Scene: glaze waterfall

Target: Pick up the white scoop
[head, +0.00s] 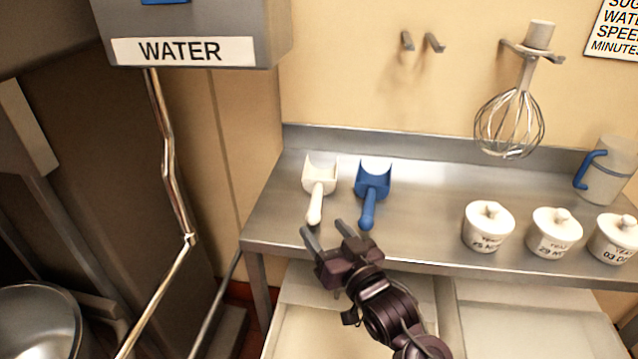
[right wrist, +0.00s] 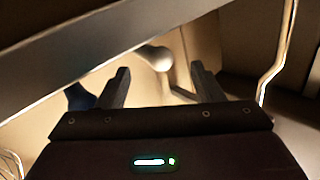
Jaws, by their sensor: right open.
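The white scoop (head: 318,187) lies on the steel table with its handle toward the front edge. A blue scoop (head: 371,191) lies just to its right. My right gripper (head: 325,232) is open and empty in front of the white scoop's handle, apart from it in the head view. In the right wrist view the two fingers (right wrist: 158,82) stand apart, with a rounded pale end (right wrist: 154,57) beyond them that looks like the white scoop's handle. My left gripper is not in view.
The steel table (head: 420,180) has a raised back edge. Several white lidded pots (head: 488,228) stand at the right, near a clear jug (head: 606,172) with a blue handle. A whisk (head: 512,120) hangs on the wall. Bins (head: 520,315) sit below the table.

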